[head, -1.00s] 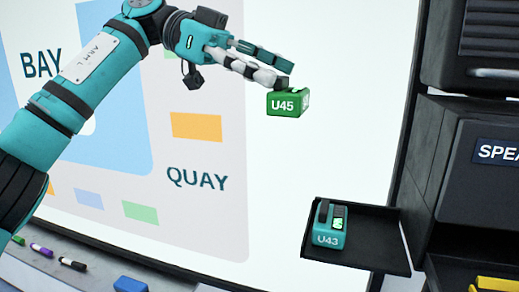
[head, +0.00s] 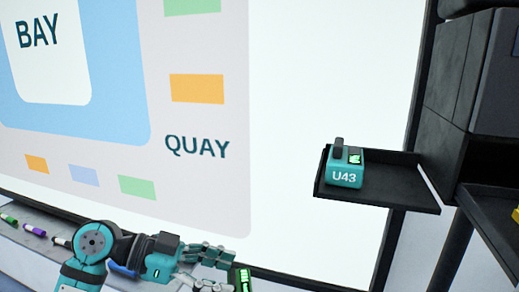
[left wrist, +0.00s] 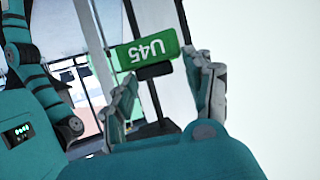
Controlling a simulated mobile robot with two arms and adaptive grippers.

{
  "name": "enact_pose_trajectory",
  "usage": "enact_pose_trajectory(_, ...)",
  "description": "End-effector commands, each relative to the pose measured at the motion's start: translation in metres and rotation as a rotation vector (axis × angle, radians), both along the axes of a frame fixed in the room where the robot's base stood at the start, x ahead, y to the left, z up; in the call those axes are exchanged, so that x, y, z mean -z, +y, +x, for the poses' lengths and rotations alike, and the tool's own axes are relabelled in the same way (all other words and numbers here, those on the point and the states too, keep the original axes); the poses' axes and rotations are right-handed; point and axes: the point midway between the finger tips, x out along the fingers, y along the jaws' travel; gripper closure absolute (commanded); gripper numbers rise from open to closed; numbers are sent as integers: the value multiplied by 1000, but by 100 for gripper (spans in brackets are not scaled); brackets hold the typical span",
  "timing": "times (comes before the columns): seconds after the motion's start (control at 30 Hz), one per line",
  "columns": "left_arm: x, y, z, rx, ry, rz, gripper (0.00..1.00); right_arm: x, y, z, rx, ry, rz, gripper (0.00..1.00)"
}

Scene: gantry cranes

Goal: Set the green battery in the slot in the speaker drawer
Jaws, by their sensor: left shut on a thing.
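The green battery, marked U45 (left wrist: 147,50), is held between the fingers of my left gripper (left wrist: 166,92) in the left wrist view, its label upside down there. In the head view my left gripper (head: 222,268) is low near the bottom edge, shut on the battery (head: 243,280), which is partly cut off by the frame. The black pulled-out drawer (head: 400,190) is up and to the right, well apart from the gripper. A teal battery marked U43 (head: 345,170) sits in its left part. I cannot make out an empty slot. My right gripper is not in view.
A large whiteboard (head: 320,90) with printed panels fills the back. Markers (head: 34,231) lie on its ledge at the lower left. Dark cabinet housing (head: 470,80) and a shelf with a yellow thing (head: 516,215) stand at the right.

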Motion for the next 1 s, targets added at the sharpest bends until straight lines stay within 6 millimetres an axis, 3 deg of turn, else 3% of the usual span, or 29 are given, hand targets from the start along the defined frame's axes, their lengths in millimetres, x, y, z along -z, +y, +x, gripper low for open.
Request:
enact_pose_trajectory(0.03, 26, 12, -7, -58, 7, -1, 87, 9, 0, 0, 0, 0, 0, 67)
enact_pose_trajectory(0.2, 82, 53, -25, -260, 8, 0, 87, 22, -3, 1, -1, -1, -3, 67)
enact_pose_trajectory(0.4, 126, 95, -48, -436, 5, 0, 87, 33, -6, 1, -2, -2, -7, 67)
enact_pose_trajectory(0.6, 143, 115, -60, -517, 0, -2, 87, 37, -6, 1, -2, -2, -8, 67)
enact_pose_trajectory(1.0, 145, 118, -63, -524, 2, 3, 87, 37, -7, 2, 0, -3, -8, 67)
